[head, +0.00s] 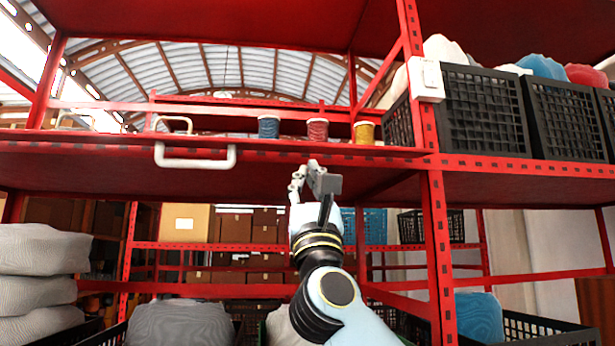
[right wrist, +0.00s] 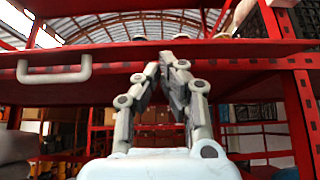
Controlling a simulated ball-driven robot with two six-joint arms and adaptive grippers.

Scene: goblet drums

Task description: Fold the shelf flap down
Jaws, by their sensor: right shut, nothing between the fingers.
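The shelf flap (head: 100,160) looks like the red panel across the middle left, seen mostly from below and lying about level. A white bar handle (head: 196,163) is fixed at its front edge; it also shows in the right wrist view (right wrist: 54,77). My right gripper (head: 307,174) is shut and empty, to the right of the handle and in front of the panel's edge. In the right wrist view its fingertips (right wrist: 167,62) meet near the red edge; I cannot tell whether they touch it. My left gripper is not in view.
Blue (head: 269,127), red (head: 317,129) and yellow (head: 364,132) drums stand above the panel. A red post (head: 437,230) with a white box (head: 426,79) rises at right, beside black crates (head: 485,110). Grey sacks (head: 38,278) are stacked at lower left.

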